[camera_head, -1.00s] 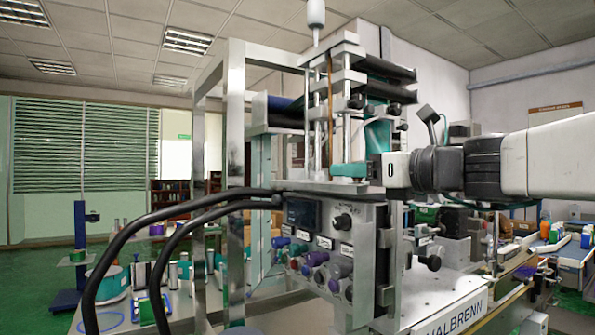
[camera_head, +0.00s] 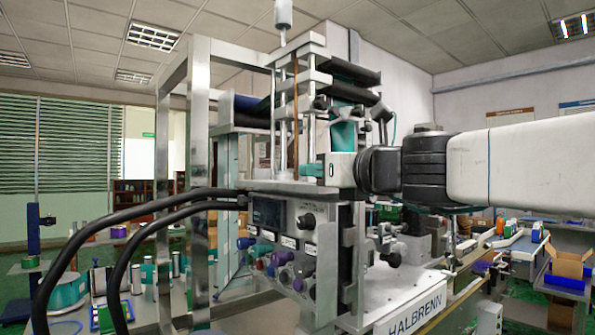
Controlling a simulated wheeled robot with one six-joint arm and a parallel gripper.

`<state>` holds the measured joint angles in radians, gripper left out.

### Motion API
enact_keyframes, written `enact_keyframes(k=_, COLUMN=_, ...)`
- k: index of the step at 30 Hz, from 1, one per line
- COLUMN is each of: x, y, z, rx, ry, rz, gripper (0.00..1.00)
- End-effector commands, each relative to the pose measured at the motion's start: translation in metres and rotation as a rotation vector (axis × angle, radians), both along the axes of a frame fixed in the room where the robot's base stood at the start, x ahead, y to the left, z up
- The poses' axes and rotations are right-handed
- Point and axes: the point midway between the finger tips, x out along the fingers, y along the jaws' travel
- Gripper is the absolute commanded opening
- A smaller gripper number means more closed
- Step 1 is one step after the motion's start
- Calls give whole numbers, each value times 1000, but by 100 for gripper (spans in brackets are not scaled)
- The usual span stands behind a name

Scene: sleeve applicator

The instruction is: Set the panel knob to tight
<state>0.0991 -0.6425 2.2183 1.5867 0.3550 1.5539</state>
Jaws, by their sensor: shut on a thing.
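The control panel (camera_head: 266,217) is on the front of the metal machine, with a small dark display. A round dark knob (camera_head: 307,221) with small marks above it sits at the panel's upper right. Its pointer and lettering are too small to read. My gripper (camera_head: 308,170) reaches in from the right, above the knob and apart from it in the picture. Its teal fingers are shut beside the vertical rods, on something too small or hidden to make out.
Two thick black cables (camera_head: 150,215) loop in front at the left. Several coloured knobs (camera_head: 280,258) sit low on the panel. Metal posts (camera_head: 195,190) frame the machine's left side. A white base plate marked HALBRENN (camera_head: 415,315) juts out at the lower right.

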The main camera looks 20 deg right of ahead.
Motion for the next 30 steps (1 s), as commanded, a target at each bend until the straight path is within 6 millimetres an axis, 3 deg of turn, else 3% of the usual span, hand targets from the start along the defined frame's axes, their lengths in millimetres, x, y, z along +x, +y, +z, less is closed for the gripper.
enact_keyframes(k=30, x=0, y=2, z=-2, rx=-1, ry=3, rz=-235, gripper=5)
